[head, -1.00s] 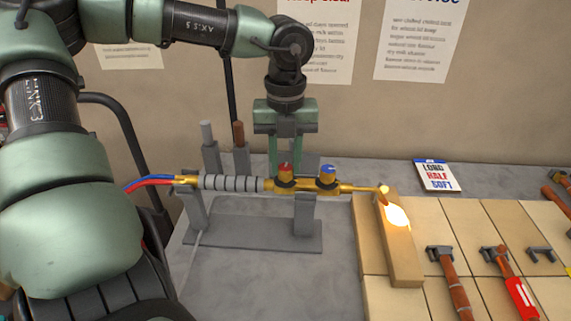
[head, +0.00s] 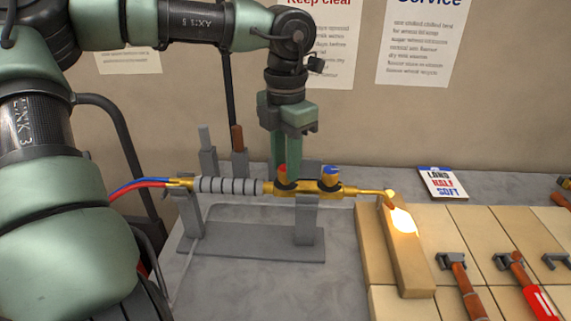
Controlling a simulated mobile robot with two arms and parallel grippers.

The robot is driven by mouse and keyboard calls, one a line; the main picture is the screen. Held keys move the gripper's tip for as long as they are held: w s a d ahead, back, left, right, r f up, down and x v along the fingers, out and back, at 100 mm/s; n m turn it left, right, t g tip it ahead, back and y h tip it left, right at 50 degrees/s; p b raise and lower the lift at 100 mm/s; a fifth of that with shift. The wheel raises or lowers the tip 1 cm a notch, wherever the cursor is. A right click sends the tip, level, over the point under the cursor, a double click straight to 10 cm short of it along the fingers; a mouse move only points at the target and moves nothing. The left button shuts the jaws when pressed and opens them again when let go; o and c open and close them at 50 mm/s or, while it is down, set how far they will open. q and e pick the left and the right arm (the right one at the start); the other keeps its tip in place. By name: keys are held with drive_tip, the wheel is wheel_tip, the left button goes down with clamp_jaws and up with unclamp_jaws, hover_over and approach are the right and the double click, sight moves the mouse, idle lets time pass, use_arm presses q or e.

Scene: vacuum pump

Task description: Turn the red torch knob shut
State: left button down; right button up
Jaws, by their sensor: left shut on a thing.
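The brass torch (head: 311,188) lies level on a grey stand (head: 309,228), its ribbed grey handle (head: 228,185) to the left. The red knob (head: 282,172) is on top of the torch body, largely hidden by my left gripper (head: 287,174). The gripper points straight down from above, its fingers shut on the red knob. A blue knob (head: 329,174) sits just to the right, apart from the fingers. The torch tip glows at the right. My right gripper is out of view.
A brick (head: 403,255) with a bright glowing patch stands in front of the torch tip. Tiles with hammer-like tools (head: 465,290) lie at the right. A small card (head: 443,184) lies behind them. Upright rods (head: 207,150) stand behind the handle.

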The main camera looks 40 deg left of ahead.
use_arm(q)
drive_tip(key=m, duration=0.5)
drive_tip(key=shift+m, duration=0.3)
idle(0.4)
drive_tip(key=c, duration=1.1)
unclamp_jaws()
drive_tip(key=shift+w, duration=0.1)
wheel_tip(320, 180, up, 8)
drive_tip(key=shift+f+b, duration=0.1)
drive_tip(key=shift+b, duration=0.2)
